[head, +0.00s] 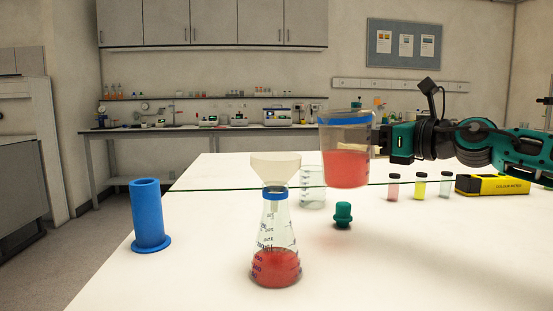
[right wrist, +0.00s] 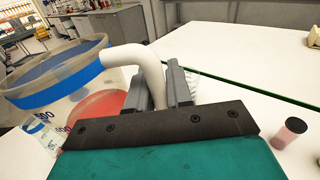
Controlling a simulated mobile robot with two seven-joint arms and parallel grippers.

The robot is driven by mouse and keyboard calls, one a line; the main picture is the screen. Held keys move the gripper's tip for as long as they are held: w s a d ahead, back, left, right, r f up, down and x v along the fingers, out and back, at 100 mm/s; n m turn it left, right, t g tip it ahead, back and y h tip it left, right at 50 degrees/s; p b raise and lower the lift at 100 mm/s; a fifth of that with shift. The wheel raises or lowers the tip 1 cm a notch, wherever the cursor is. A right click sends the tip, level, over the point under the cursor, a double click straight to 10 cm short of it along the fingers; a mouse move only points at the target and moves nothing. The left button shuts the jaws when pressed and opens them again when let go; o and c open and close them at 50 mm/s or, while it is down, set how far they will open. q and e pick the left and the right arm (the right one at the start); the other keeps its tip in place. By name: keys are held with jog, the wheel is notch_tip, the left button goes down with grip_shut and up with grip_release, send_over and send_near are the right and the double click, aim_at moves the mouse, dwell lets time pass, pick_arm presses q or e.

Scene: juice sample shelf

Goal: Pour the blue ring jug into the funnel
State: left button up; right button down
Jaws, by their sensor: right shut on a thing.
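The blue ring jug (head: 347,150) is clear with a blue band at its rim and holds red liquid. It is in the air, nearly upright, to the right of the funnel. My right gripper (head: 384,139) is shut on its handle; the right wrist view shows the white handle (right wrist: 148,75) between the fingers (right wrist: 158,90). The pale funnel (head: 276,170) sits in the neck of a conical flask (head: 275,240) with a blue collar. Red liquid fills the bottom of the flask. My left gripper is not in view.
A blue cylinder (head: 148,215) stands at the left of the white table (head: 200,270). A clear beaker (head: 312,187) is behind the flask and a teal stopper (head: 343,215) is right of it. Small vials (head: 420,187) and a yellow colour meter (head: 491,185) are at the right.

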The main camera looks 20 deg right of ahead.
jog(key=shift+m, duration=0.6)
jog(key=shift+w+d+r+p, duration=0.2)
jog(key=shift+d+r, duration=0.2)
jog(key=shift+d, duration=0.3)
jog(key=shift+w+d+r+p, duration=0.1)
jog(key=shift+d+r+p, duration=0.1)
jog(key=shift+d+r, duration=0.35)
jog(key=shift+w+d+r+p, duration=0.15)
jog(key=shift+d+r+p, duration=0.1)
jog(key=shift+d, duration=0.55)
dwell(3.4)
